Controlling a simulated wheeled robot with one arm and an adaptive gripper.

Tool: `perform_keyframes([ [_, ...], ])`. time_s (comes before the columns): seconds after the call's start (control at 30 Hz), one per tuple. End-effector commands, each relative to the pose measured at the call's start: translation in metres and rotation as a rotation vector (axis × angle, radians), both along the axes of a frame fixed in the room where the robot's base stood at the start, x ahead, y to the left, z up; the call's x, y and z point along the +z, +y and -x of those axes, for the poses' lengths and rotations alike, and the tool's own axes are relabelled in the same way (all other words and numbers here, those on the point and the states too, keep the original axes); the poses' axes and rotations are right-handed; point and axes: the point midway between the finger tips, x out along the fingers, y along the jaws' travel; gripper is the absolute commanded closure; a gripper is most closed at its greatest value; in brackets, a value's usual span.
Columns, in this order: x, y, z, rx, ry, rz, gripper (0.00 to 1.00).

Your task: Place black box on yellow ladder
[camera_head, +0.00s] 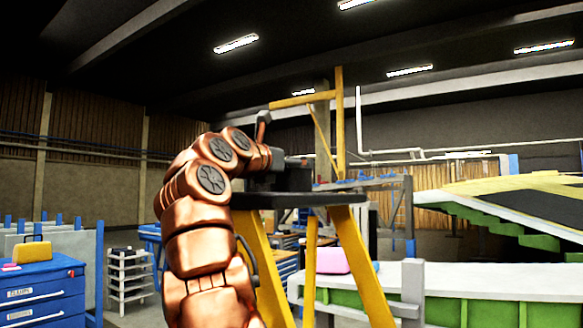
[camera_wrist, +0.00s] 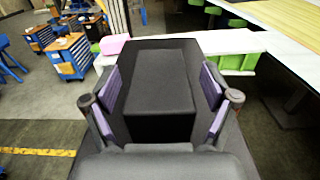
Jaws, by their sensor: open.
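The yellow ladder (camera_head: 361,262) stands in the middle of the head view, with a dark flat platform (camera_head: 340,199) on top. The black box (camera_head: 295,179) appears on or just above this platform; I cannot tell if it bears its full weight there. In the wrist view the black box (camera_wrist: 160,83) fills the space between the purple finger pads of my gripper (camera_wrist: 161,90). My gripper (camera_head: 287,172) is open, one finger on each side of the box. The box's underside is hidden.
A white-topped bench (camera_head: 470,282) with green parts stands right of the ladder, and a pink case (camera_head: 332,261) shows behind the ladder legs. A blue drawer cabinet (camera_head: 42,287) is at the left. A yellow post (camera_head: 340,125) rises above the platform.

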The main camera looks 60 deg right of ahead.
Motion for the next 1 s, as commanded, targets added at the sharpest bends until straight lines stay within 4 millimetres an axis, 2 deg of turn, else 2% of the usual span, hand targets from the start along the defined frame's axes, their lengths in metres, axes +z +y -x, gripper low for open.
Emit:
perform_keyframes([
  [0.6, -0.002, 0.091, 0.003, 0.004, -0.002, 0.000, 0.14],
  [0.8, -0.001, 0.110, 0.004, 0.002, -0.002, 0.001, 0.14],
  [1.0, -0.001, 0.115, 0.004, 0.001, -0.001, 0.001, 0.14],
])
